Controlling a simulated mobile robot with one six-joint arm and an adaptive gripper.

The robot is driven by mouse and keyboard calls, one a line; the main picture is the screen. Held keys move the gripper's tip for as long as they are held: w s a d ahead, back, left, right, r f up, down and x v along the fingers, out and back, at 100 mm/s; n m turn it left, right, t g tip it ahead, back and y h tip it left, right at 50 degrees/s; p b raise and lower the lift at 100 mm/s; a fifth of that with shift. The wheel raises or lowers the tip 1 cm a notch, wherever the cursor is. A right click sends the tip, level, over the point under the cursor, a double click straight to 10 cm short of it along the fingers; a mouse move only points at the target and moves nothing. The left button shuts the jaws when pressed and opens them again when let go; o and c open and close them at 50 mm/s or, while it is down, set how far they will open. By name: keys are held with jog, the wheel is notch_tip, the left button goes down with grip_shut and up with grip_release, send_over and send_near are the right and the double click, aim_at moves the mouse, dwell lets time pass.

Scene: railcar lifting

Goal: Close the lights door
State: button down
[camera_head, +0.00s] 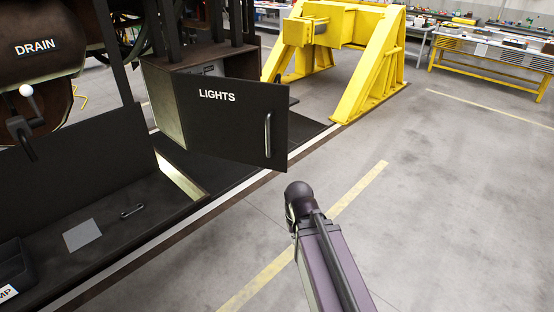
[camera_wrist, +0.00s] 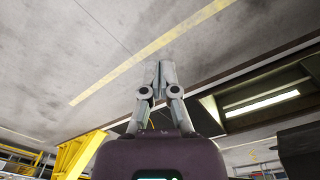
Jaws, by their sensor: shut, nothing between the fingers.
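The lights door (camera_head: 225,122) is a dark panel with white "LIGHTS" lettering in the head view. It stands open, swung out from its box (camera_head: 165,100), whose inside shows above and behind the panel. A light metal bar handle (camera_head: 268,135) is upright near the door's right edge. My gripper (camera_wrist: 160,68) shows in the wrist view with its two grey fingers together and nothing between them. The head view shows my arm in front of and below the door, apart from it in the picture, but not the fingers.
A yellow steel stand (camera_head: 370,70) is behind the door to the right. A dark open compartment with a small handle (camera_head: 131,211) is at lower left, below a "DRAIN" label (camera_head: 37,47). A yellow-framed workbench (camera_head: 490,62) stands far right. The floor (camera_head: 450,200) at right is clear.

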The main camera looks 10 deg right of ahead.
jog(key=w+r+n+t+h, duration=0.4)
jog(key=w+n+t+h, duration=0.2)
jog(key=w+n, duration=0.6)
jog(key=w+a+r+n+t, duration=0.2)
jog(key=a+r+n+t, duration=0.1)
jog(key=n, duration=0.5)
jog(key=w+a+r+n+t+h, duration=0.1)
jog(key=w+a+r+n+t, duration=0.2)
jog(key=n, duration=0.6)
notch_tip(320, 180, up, 2)
jog(key=shift+a+r+n+b, duration=0.2)
jog(key=shift+a+n+b, duration=0.1)
jog(key=shift+a, duration=0.15)
jog(key=shift+w, duration=0.1)
